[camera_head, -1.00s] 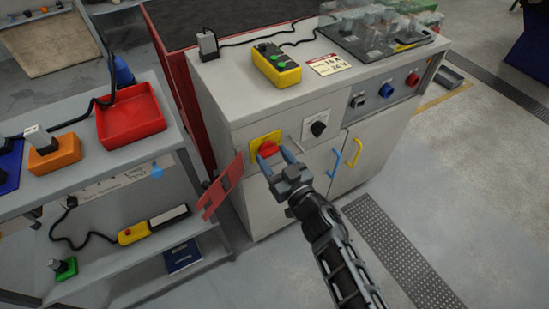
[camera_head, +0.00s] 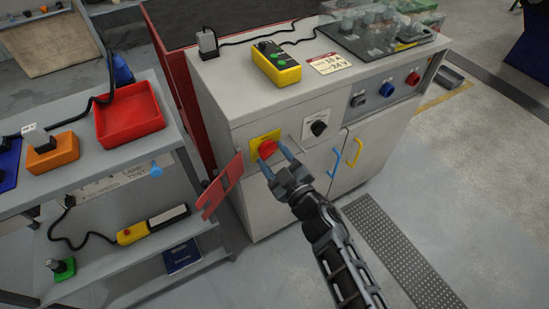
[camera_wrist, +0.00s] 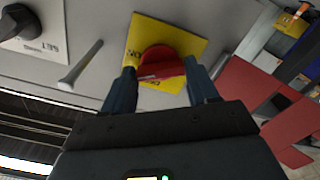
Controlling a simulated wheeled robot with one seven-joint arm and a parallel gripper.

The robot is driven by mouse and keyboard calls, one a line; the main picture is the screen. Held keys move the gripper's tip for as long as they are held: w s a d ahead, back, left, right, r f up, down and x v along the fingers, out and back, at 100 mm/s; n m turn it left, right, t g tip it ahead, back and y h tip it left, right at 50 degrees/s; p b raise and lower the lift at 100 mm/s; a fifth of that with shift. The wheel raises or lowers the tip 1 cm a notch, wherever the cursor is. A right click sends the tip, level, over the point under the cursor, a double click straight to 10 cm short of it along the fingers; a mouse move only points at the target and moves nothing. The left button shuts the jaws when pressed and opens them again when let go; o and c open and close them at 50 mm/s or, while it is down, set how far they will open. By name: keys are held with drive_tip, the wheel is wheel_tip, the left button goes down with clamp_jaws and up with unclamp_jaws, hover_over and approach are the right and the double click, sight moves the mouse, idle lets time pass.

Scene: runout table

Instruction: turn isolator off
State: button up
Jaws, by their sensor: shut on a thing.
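The isolator is a red rotary knob (camera_head: 266,149) on a yellow plate (camera_head: 256,139) on the front of the grey cabinet. In the wrist view the red knob (camera_wrist: 160,64) sits between the two blue fingers, in front of the yellow plate (camera_wrist: 189,40). My gripper (camera_head: 276,158) is shut on the knob, with a finger on either side of it. The knob's far side and the lower part of the plate are partly hidden by the fingers and gripper body.
A black selector knob (camera_head: 319,128) on a white plate is to the right of the isolator. A red hinged flap (camera_head: 222,187) sticks out at left below it. Blue (camera_head: 336,163) and yellow (camera_head: 353,152) door handles are lower right. A shelf unit with a red tray (camera_head: 131,117) stands left.

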drive_tip(key=n+b, duration=0.1)
drive_tip(key=n, duration=0.5)
drive_tip(key=shift+f, duration=0.1)
drive_tip(key=n+b, duration=0.1)
drive_tip(key=n, duration=0.4)
drive_tip(key=shift+n, duration=0.4)
drive_tip(key=o, duration=1.1)
drive_tip(key=shift+c, duration=0.2)
drive_tip(key=p+v, duration=0.1)
drive_tip(key=v, duration=0.6)
drive_tip(key=shift+s+d+p, duration=0.25)
drive_tip(key=shift+s+p, duration=0.05)
drive_tip(key=shift+s, duration=0.05)
